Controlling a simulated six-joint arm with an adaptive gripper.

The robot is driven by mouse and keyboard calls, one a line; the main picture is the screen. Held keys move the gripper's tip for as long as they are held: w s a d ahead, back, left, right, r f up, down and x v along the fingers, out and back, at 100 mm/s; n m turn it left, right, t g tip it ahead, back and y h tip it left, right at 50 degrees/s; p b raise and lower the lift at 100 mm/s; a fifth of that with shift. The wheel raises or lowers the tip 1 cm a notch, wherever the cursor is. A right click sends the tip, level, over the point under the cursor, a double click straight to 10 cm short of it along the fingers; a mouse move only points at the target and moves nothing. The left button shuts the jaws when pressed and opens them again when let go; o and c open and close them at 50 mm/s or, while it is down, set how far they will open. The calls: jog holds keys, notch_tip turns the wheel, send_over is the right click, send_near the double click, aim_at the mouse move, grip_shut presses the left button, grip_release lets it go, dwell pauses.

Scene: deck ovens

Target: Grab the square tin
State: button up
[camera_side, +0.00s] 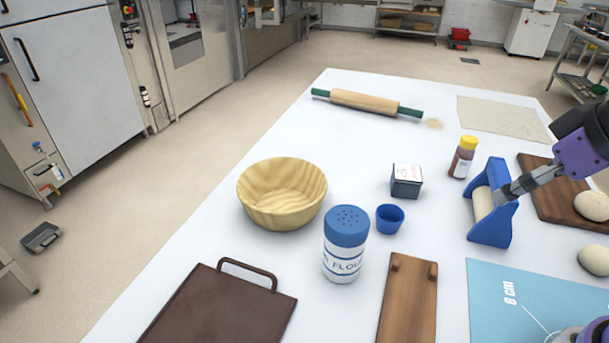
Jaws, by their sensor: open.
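The square tin (406,183) is a small dark grey box with a white top bearing faint print. It stands upright on the white table, right of centre. My gripper (507,193) comes in from the right edge, with grey fingers and a purple and black body. It is open and holds nothing that I can see. Its fingertips are to the right of the tin, apart from it, and overlap a blue holder (492,228) in the picture. I cannot tell if they touch that holder.
A spice jar (463,157) stands between tin and gripper. A small blue cup (389,219), flour shaker (345,248) and wooden bowl (282,197) stand left of or in front of the tin. A rolling pin (366,102) lies behind.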

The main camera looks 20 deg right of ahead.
jog(key=n+g+y, duration=0.3)
jog(key=n, duration=0.7)
send_over(410, 172)
jog(key=s+d, duration=0.2)
notch_tip(410, 172, down, 6)
jog(key=f, duration=0.1)
jog(key=shift+n+y, duration=0.3)
jog(key=shift+y, duration=0.1)
jog(key=x, duration=0.4)
jog(key=shift+w+d+f, duration=0.1)
jog(key=shift+d+f, duration=0.05)
jog(key=shift+f, duration=0.05)
jog(key=x, duration=0.6)
jog(key=shift+d, duration=0.25)
jog(key=c, duration=1.3)
